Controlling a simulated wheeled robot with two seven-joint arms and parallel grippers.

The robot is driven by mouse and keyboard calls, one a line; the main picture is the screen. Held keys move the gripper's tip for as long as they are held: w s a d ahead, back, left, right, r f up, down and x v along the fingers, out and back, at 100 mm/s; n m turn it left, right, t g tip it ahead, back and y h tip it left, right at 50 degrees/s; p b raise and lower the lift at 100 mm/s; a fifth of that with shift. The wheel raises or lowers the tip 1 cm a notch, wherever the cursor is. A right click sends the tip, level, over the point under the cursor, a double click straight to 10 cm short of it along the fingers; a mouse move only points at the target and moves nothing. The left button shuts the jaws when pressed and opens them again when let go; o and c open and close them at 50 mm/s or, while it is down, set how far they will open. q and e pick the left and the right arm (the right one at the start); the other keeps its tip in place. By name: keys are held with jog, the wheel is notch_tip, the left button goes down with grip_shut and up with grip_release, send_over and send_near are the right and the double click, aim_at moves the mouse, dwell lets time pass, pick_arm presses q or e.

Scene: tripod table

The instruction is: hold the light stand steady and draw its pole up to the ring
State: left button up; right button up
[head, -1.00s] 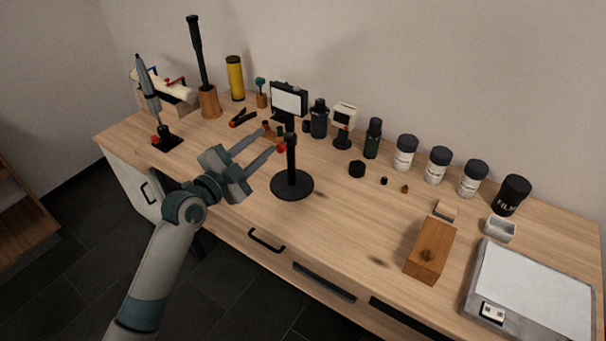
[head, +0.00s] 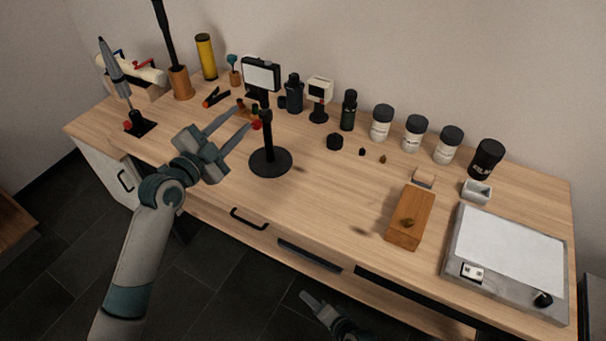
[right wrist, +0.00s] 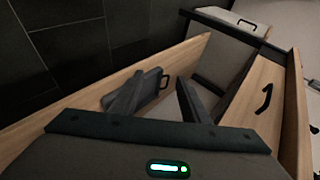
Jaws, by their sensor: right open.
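The light stand has a round black base (head: 270,163) and a short upright black pole (head: 268,140) with a red knob (head: 257,125) on its left side near the top. A white-faced lamp panel (head: 261,74) shows behind the pole; whether it belongs to this stand I cannot tell. I cannot make out a ring mark. My left gripper (head: 246,117) is open, its fingers pointing at the upper pole, the nearer tip by the knob. My right gripper (head: 318,304) is low in front of the table; in the right wrist view (right wrist: 158,98) its fingers are apart and empty.
A wooden block (head: 409,218) and a light box (head: 508,250) lie to the right. Bottles and several white jars (head: 382,123) line the back. Drawer handles (head: 248,219) stick out along the front. The tabletop right of the stand's base is fairly clear.

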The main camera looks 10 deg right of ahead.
jog(key=w+a+r+m+t+y, duration=0.1)
jog(key=w+a+r+m+y, duration=0.2)
jog(key=r, duration=0.5)
jog(key=w+a+r+m+t, duration=0.25)
jog(key=a+r, duration=0.25)
jog(key=r, duration=0.4)
jog(key=w+a+r+m+y, duration=0.2)
jog(key=w+a+r+m, duration=0.15)
jog(key=r, duration=0.45)
notch_tip(320, 180, up, 6)
jog(key=w+d+f+m+t, duration=0.1)
jog(key=w+m, duration=0.1)
jog(key=w, duration=0.1)
jog(key=m+t+h, duration=0.2)
jog(key=m, duration=0.8)
send_near(270, 133)
jog(key=shift+v, duration=3)
jog(key=shift+w+f, duration=0.1)
jog(key=shift+w, duration=0.05)
jog(key=x, duration=1.7)
jog(key=shift+a, duration=0.15)
jog(key=shift+c, duration=0.4)
